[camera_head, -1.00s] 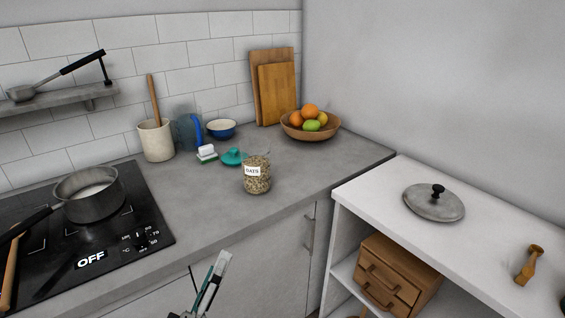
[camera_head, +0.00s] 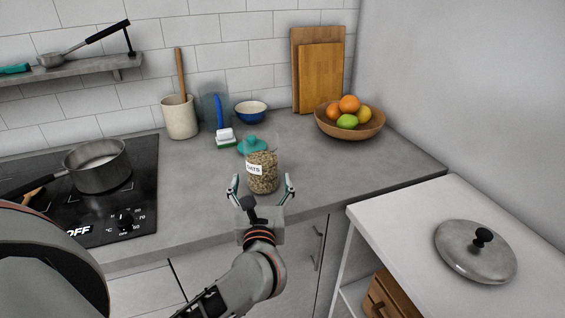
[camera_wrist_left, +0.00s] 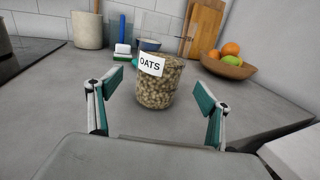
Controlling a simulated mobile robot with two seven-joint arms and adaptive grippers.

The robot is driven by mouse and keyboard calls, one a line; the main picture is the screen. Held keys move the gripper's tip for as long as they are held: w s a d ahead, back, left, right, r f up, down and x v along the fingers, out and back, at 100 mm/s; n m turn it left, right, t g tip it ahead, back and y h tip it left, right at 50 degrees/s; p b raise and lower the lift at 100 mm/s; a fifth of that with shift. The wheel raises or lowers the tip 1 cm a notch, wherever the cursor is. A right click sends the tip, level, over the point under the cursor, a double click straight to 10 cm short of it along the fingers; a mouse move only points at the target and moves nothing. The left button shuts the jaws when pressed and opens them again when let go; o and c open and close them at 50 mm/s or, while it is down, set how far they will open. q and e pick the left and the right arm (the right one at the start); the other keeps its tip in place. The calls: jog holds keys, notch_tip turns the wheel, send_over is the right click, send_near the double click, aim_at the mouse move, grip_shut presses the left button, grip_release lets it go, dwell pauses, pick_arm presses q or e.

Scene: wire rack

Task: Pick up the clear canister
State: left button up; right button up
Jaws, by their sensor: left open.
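The clear canister (camera_head: 262,174) is full of oats and has a white "OATS" label. It stands upright on the grey counter near its front edge. My left gripper (camera_head: 262,186) is open, with its fingers spread to either side of the canister in the head view. In the left wrist view the canister (camera_wrist_left: 159,82) stands ahead, between and beyond the open fingertips (camera_wrist_left: 159,90), and is not gripped. A teal lid (camera_head: 252,145) lies on the counter just behind the canister. My right gripper is not in view.
A fruit bowl (camera_head: 350,120) is at the back right. A pot (camera_head: 97,166) sits on the hob at left. The counter right of the canister is clear.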

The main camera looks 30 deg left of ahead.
aim_at(261, 175)
pick_arm(q)
jog(key=shift+w+a, duration=0.1)
jog(key=shift+w, duration=0.2)
jog(key=shift+x, duration=1.2)
jog(key=shift+r+p+x, duration=0.2)
jog(key=shift+p+x, duration=0.2)
jog(key=shift+x, duration=1.95)
jog(key=shift+a, duration=0.1)
jog(key=c, duration=1.4)
jog(key=shift+r, duration=0.1)
jog(key=shift+c, duration=0.5)
jog(key=shift+r, duration=0.15)
